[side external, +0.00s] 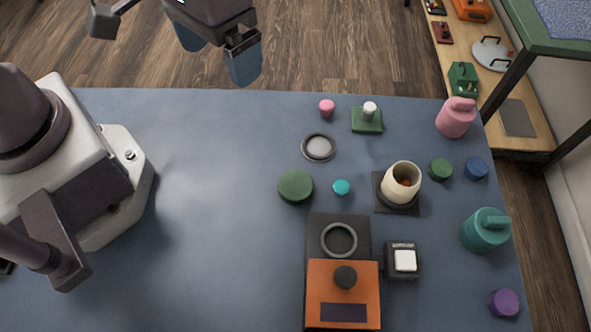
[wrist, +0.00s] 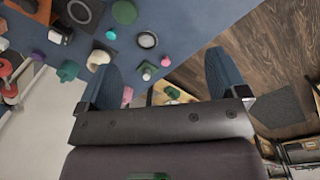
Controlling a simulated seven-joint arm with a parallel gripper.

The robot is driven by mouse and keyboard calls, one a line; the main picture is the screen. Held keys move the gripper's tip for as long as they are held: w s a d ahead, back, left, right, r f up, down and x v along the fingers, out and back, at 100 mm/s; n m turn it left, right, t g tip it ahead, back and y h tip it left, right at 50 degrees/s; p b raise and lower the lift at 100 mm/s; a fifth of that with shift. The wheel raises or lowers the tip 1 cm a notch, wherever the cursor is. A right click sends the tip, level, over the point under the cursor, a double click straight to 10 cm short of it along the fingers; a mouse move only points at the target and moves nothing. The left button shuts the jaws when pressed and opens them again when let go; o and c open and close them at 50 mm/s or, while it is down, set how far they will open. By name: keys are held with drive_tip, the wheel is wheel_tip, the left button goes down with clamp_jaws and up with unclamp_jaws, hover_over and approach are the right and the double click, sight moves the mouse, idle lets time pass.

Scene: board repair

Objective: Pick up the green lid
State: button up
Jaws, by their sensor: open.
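A dark green round lid (side external: 295,187) lies flat on the blue-grey table left of a small teal knob (side external: 341,187). The lid also shows at the top of the wrist view (wrist: 124,12). A smaller green cylinder (side external: 440,169) stands farther right. My gripper (side external: 217,62) is at the top of the side view, beyond the table's far edge and well apart from the lid. In the wrist view its two blue fingers (wrist: 161,60) are spread wide with nothing held between them.
A grey dish (side external: 319,148) and a pink knob (side external: 327,107) lie behind the lid. An orange and black device (side external: 343,290) stands in front, and a cream cup (side external: 403,177) to the right. Pink (side external: 455,120) and teal (side external: 484,231) canisters stand farther right.

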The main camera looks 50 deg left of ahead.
drive_tip(key=d+f+n+y, duration=0.1)
drive_tip(key=d+f+n, duration=0.5)
drive_tip(key=d+f, duration=0.15)
drive_tip(key=n, duration=1.1)
hover_over(295, 185)
drive_tip(key=f, duration=1)
drive_tip(key=shift+w+d+f, duration=0.1)
drive_tip(key=shift+w+f, duration=0.15)
drive_tip(key=shift+f, duration=0.05)
drive_tip(key=f, duration=0.5)
drive_tip(key=shift+s+f, duration=0.1)
drive_tip(key=shift+s, duration=0.1)
drive_tip(key=c, duration=1)
